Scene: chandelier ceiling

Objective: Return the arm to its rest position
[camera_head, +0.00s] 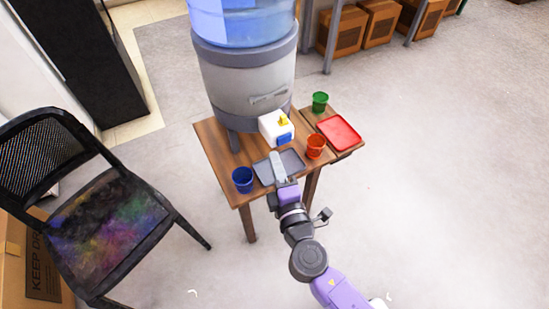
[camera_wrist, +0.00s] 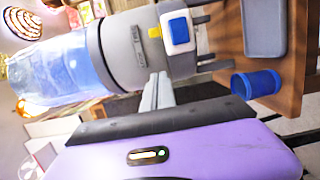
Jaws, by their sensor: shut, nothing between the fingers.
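My gripper (camera_head: 277,160) is in the head view, at the end of my purple and grey arm, over or in front of the grey tray (camera_head: 295,160) on the wooden table. Its pale fingers are together with nothing between them. The fingers also show in the wrist view (camera_wrist: 157,92), pointing toward the water dispenser. The arm reaches out from the lower right of the head view. I cannot tell the exact height of the fingertips above the tray.
The water dispenser (camera_head: 245,80) stands behind. A black chair (camera_head: 105,225) is left. Floor is clear at right.

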